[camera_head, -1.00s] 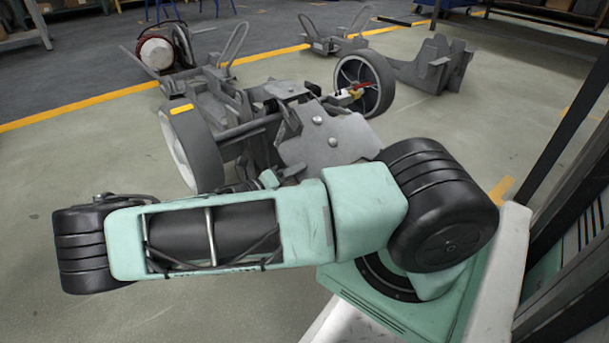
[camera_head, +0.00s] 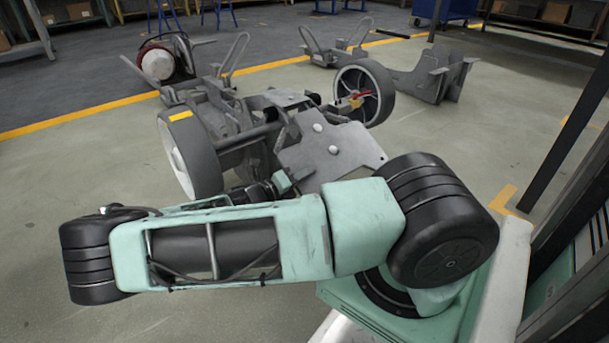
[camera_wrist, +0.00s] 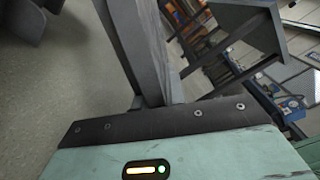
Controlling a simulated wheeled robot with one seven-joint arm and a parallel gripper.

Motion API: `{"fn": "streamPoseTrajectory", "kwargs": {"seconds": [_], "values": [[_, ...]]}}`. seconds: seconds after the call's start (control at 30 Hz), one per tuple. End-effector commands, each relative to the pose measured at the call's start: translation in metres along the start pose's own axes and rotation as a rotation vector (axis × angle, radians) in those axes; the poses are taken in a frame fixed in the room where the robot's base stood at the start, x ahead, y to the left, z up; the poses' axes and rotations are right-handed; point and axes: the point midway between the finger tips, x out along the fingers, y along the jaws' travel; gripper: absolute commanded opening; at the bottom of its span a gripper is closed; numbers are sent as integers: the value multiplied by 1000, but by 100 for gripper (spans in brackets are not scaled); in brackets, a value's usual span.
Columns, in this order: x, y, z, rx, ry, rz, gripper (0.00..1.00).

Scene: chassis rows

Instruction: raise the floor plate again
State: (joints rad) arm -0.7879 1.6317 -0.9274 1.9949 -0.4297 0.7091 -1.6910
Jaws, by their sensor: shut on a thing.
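The floor plate (camera_head: 345,150) is a flat grey sheet with two round bolt heads, tilted at the near end of the wheeled chassis (camera_head: 225,115). Its lower edge is partly hidden behind my arm. A small mint and dark part of my gripper's wrist shows left of the plate in the head view; the fingertips are hidden there. In the wrist view, my gripper (camera_wrist: 142,25) shows two long grey fingers close together, shut, running up from the dark mounting bar. What they clasp is not clear in that view; the plate lies nearest to them in the head view.
A left wheel (camera_head: 190,155) and a right wheel (camera_head: 364,93) flank the chassis. A round red-rimmed part (camera_head: 165,60) stands behind at left. More grey chassis pieces (camera_head: 435,75) lie at the back right. Dark posts stand at right. The floor at left is clear.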

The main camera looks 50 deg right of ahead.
Motion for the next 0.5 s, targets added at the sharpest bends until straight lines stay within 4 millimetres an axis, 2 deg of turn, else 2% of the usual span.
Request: {"fn": "streamPoseTrajectory", "kwargs": {"seconds": [0.27,0.5], "values": [[0,-18,6,-52,2,2,0],[0,-46,14,-156,4,2,0]]}}
